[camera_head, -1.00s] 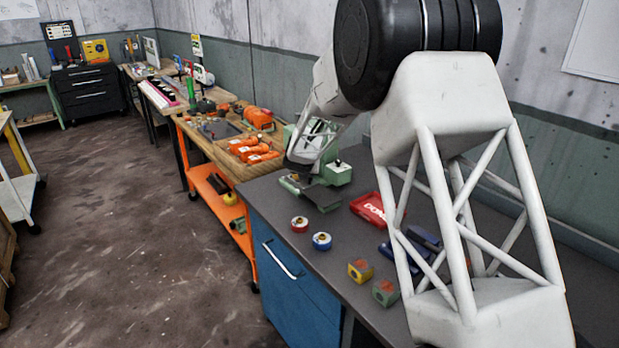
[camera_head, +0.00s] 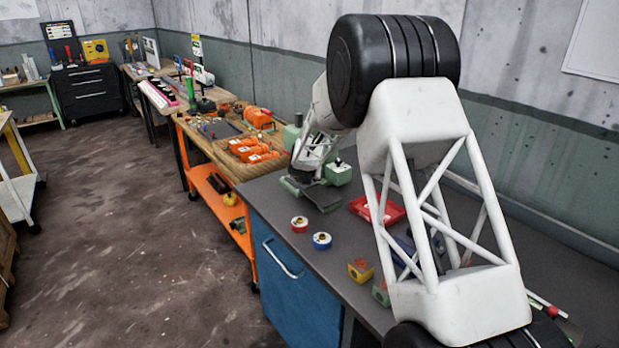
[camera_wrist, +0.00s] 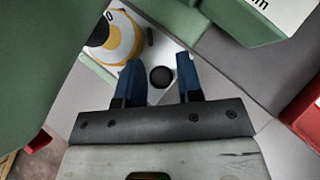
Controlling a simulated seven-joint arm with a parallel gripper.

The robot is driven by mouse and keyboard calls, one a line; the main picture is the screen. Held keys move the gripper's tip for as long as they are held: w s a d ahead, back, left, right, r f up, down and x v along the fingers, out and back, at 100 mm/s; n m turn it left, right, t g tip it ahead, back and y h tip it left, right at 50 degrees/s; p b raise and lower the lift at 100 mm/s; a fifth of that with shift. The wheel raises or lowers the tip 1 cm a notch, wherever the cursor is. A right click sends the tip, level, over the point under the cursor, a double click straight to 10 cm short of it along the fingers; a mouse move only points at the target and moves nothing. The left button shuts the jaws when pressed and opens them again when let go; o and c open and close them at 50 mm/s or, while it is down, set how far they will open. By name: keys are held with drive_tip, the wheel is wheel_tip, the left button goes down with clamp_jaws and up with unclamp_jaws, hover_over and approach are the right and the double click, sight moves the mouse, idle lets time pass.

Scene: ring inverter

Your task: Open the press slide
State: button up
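The green press (camera_head: 338,174) stands on the grey bench, with my gripper (camera_head: 306,168) low over its left part. In the wrist view, a pale plate with a round black knob (camera_wrist: 161,77) lies between green parts of the press (camera_wrist: 245,25); it looks like the slide. My gripper also shows in the wrist view (camera_wrist: 159,74), with its two blue fingers apart on either side of the knob. Gaps show between knob and fingers. A yellow and white ring-shaped part (camera_wrist: 116,38) sits beyond the left finger. In the head view my arm partly hides the press.
A red tray (camera_head: 391,211) lies right of the press, partly behind my arm. A red round part (camera_head: 299,224), a blue round part (camera_head: 322,241) and a yellow block (camera_head: 361,270) stand nearer on the bench. The bench's front left edge is close by.

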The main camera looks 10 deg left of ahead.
drive_tip(key=shift+w+f, duration=0.15)
clamp_jaws()
idle(0.4)
drive_tip(key=shift+s+d, duration=4.3)
unclamp_jaws()
